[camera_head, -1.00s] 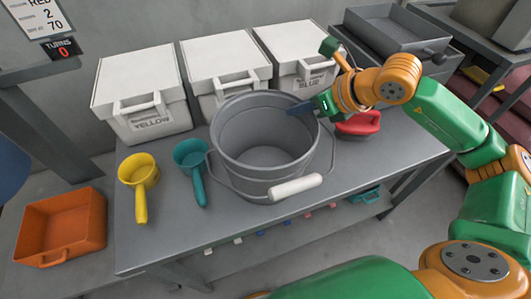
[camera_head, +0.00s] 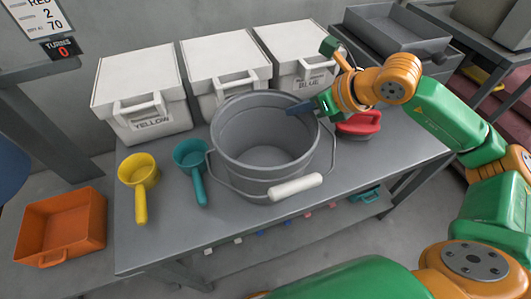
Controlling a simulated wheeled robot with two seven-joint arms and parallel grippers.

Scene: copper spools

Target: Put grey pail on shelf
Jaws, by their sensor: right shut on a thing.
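The grey pail (camera_head: 265,172) stands upright on the grey table (camera_head: 170,235), empty inside, with its white-gripped wire handle hanging at the front. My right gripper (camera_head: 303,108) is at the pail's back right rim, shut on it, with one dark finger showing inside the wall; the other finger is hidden. A lower shelf (camera_head: 335,215) shows under the tabletop, partly hidden by the table. My left gripper is not in view.
Yellow (camera_head: 139,172) and teal (camera_head: 190,155) scoops lie left of the pail, and a red scoop (camera_head: 360,124) lies right. White lidded boxes (camera_head: 140,85) stand behind. An orange bin (camera_head: 62,225) is at far left. Grey trays (camera_head: 395,30) sit at the back right.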

